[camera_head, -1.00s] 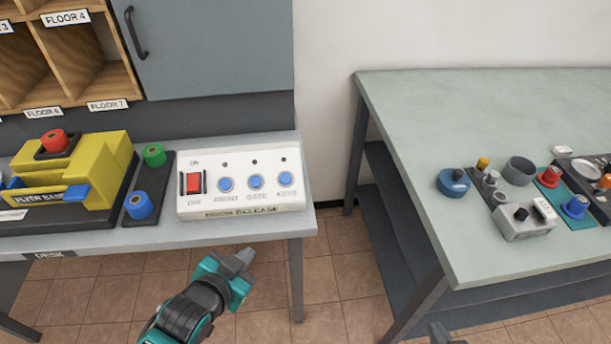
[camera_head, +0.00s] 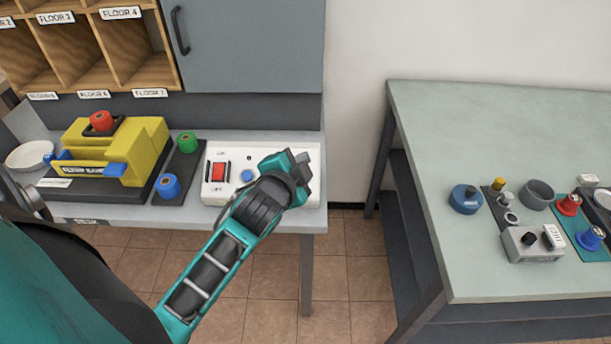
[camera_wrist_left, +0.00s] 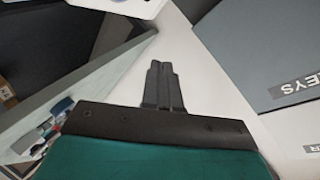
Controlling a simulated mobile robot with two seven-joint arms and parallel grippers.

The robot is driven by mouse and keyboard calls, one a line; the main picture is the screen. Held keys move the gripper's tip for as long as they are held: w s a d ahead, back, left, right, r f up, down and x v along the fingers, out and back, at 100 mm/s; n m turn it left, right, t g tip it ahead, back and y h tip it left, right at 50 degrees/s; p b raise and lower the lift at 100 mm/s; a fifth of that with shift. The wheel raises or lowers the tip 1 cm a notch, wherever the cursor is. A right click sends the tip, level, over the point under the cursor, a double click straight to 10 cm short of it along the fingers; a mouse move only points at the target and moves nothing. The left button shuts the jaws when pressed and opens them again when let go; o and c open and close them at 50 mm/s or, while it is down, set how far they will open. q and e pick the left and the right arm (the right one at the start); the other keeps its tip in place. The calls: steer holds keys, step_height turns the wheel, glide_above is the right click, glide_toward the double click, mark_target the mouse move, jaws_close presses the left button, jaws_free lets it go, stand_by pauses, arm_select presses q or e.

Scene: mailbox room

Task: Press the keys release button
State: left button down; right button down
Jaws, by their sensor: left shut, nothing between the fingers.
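A white button box (camera_head: 225,150) sits on the desk in the head view. It has a red switch (camera_head: 218,173) at its left and a blue button (camera_head: 247,176) beside it. The other two blue buttons and their labels are hidden behind my left gripper (camera_head: 300,165). The gripper is shut and empty, over the right part of the box in the picture; I cannot tell whether it touches it. In the left wrist view its closed fingers (camera_wrist_left: 163,86) point up the picture, with nothing between them. My right gripper is out of view.
Left of the box stand green (camera_head: 187,142) and blue (camera_head: 168,186) knobs and a yellow machine (camera_head: 150,135). A grey cabinet (camera_head: 250,45) is behind. A second table (camera_head: 440,130) with small objects stands right. The wrist view shows a "KEYS" label (camera_wrist_left: 293,85).

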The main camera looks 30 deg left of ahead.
arm_select(q)
steer(key=w+f, duration=0.1)
steer(key=f, duration=0.1)
steer(key=w+a+f+b, duration=0.1)
steer(key=f, duration=0.1)
steer(key=f+b, duration=0.1)
steer(key=f, duration=0.2)
steer(key=shift+w+a, duration=0.3)
steer(key=shift+w, duration=0.1)
steer(key=shift+w+a+f+b, duration=0.25)
steer(key=shift+f+b, duration=0.15)
steer(key=shift+f, duration=0.1)
steer(key=shift+f, duration=0.1)
stand_by(1.3)
steer(key=shift+w+f, duration=0.2)
steer(key=shift+f, duration=0.05)
